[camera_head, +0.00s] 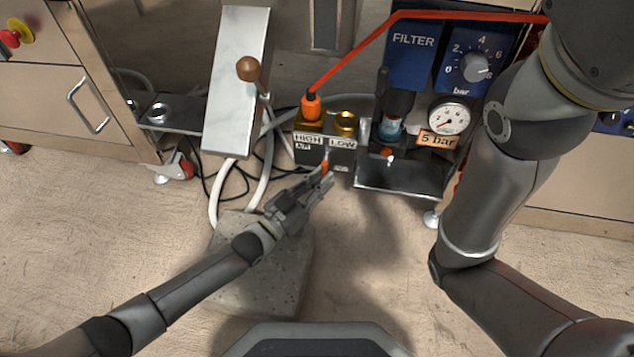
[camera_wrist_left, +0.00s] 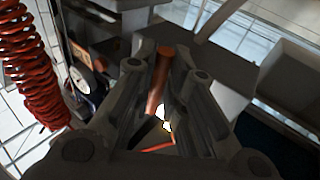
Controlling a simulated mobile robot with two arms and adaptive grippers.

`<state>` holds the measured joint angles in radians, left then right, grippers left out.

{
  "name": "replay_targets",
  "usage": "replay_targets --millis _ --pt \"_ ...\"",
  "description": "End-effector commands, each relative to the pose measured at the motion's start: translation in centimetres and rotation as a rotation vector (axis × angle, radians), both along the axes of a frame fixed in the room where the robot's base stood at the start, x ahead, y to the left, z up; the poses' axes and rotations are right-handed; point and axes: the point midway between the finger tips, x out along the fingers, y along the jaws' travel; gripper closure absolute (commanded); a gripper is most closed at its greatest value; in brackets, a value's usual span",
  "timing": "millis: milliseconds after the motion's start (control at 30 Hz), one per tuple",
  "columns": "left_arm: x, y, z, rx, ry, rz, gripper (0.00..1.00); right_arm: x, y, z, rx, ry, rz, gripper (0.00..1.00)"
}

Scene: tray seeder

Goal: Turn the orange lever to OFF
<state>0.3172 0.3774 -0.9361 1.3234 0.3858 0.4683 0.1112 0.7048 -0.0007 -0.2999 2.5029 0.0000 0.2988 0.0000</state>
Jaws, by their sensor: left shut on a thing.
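The orange lever (camera_head: 325,168) sits at the front of the valve block, below the HIGH and LOW labels, and only a small part of it shows in the head view. My left gripper (camera_head: 326,181) reaches in from the lower left and is shut on the lever. In the left wrist view the orange lever (camera_wrist_left: 159,82) stands between the fingers of the left gripper (camera_wrist_left: 165,75). The fingers hide part of the lever, and I cannot read its OFF mark. My right arm shows at the right, but its gripper is out of view.
An orange hose plug (camera_head: 311,106) sits in the HIGH port, beside a brass LOW port (camera_head: 346,122). A pressure gauge (camera_head: 449,117) and blue filter panel (camera_head: 412,45) stand to the right. A metal plate with a brown knob (camera_head: 248,69) stands left. Cables lie on the floor.

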Motion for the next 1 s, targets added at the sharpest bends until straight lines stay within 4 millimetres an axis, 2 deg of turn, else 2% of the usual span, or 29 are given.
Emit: replay_targets --millis 300,333,400,767,867,1000 --pt "-0.1 -0.1 -0.1 -0.021 0.006 -0.001 1.00 0.1 0.0 -0.1 -0.001 0.003 -0.001 0.60" --pt "-0.1 -0.1 -0.1 -0.020 0.007 -0.001 0.84 0.1 0.0 -0.1 -0.001 0.004 -0.001 0.60" --pt "-0.1 -0.1 -0.1 -0.020 0.007 -0.001 0.78 0.1 0.0 -0.1 -0.001 0.004 -0.001 0.60" --pt "0.0 -0.1 0.3 -0.017 0.004 0.000 0.78 0.5 0.1 -0.2 -0.002 0.011 -0.002 0.60" --pt "0.0 0.0 1.2 -0.018 0.003 0.000 0.78 0.4 0.1 -0.2 -0.001 0.010 -0.002 0.60" --pt "-0.1 -0.1 3.5 -0.022 -0.001 -0.001 0.78 0.3 0.0 -0.2 -0.001 0.008 -0.001 0.60"
